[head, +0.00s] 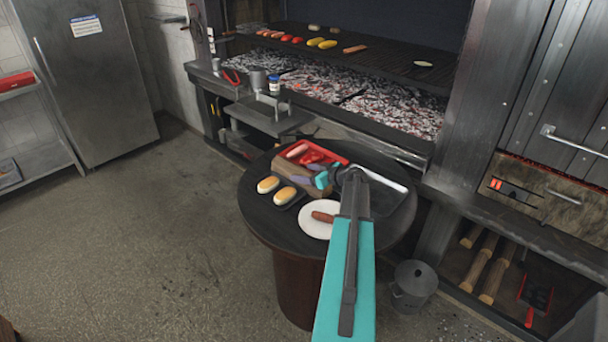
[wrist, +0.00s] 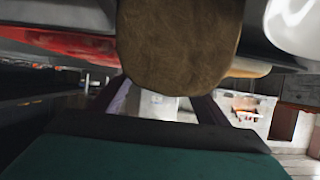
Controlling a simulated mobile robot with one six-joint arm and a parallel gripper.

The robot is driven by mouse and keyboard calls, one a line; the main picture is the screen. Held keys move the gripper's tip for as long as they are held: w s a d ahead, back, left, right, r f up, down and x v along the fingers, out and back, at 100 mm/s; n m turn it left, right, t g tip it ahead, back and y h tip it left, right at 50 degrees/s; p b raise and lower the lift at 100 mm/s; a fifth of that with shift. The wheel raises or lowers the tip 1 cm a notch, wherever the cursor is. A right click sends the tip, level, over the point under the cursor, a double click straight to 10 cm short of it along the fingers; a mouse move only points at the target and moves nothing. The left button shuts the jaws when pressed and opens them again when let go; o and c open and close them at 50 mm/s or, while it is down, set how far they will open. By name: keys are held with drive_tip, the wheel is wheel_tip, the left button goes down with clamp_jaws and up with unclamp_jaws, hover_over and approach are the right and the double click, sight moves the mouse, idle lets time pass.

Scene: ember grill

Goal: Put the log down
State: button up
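My gripper (head: 309,173) is over the round dark table, with its purple fingers around the brown log (head: 287,168). The log lies between the red tray and the buns in the head view, partly hidden by the fingers. In the wrist view the log (wrist: 180,45) is a large, rounded brown shape at the top middle, with the fingers (wrist: 160,100) on both sides of it. The gripper looks shut on it. I cannot tell whether the log touches the tabletop.
The round table (head: 262,222) holds a red tray (head: 334,155) of sausages, two buns (head: 268,185) and a white plate (head: 313,228) with a sausage. The glowing grill (head: 380,95) is behind. Other logs (head: 480,262) lie in the lower right shelf.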

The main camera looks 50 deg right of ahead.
drive_tip(key=shift+s, duration=0.15)
drive_tip(key=b+v, duration=0.2)
drive_tip(key=v, duration=0.9)
drive_tip(key=shift+s+r, duration=0.25)
drive_tip(key=shift+s, duration=0.05)
idle(0.4)
